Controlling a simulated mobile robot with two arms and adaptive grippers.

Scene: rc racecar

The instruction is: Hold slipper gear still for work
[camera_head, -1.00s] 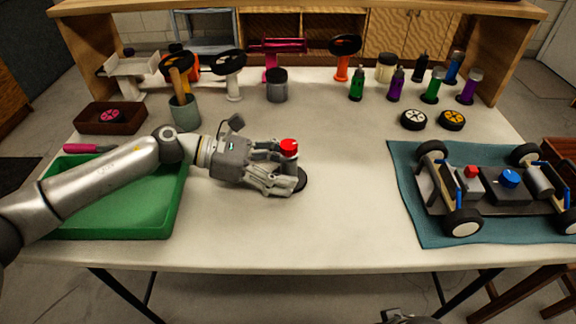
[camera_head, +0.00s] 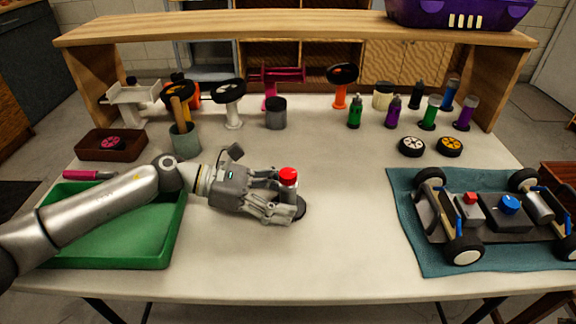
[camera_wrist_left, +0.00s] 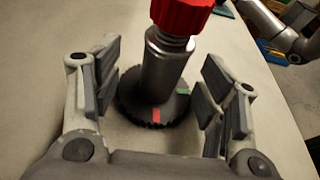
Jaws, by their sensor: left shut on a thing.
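The slipper gear (camera_wrist_left: 150,108) is a dark toothed disc lying on the table, with a red mark and a green mark on its face. In the head view only its dark edge (camera_head: 301,208) shows beside my fingers. A metal cylinder with a red cap (camera_head: 288,174) stands up from its middle. My left gripper (camera_head: 282,203) is low at the table, its fingers on both sides of the gear and cylinder, shut on the gear. The finger contact itself is partly hidden. Part of my right arm (camera_wrist_left: 285,30) shows at the wrist view's upper right; its fingers are unclear.
A green tray (camera_head: 160,247) lies under my left arm. A car chassis (camera_head: 490,215) sits on a teal mat (camera_head: 411,258) at right. Two wheels (camera_head: 411,146), several bottles, a grey cup (camera_head: 276,113) and stands line the back. The table's middle is clear.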

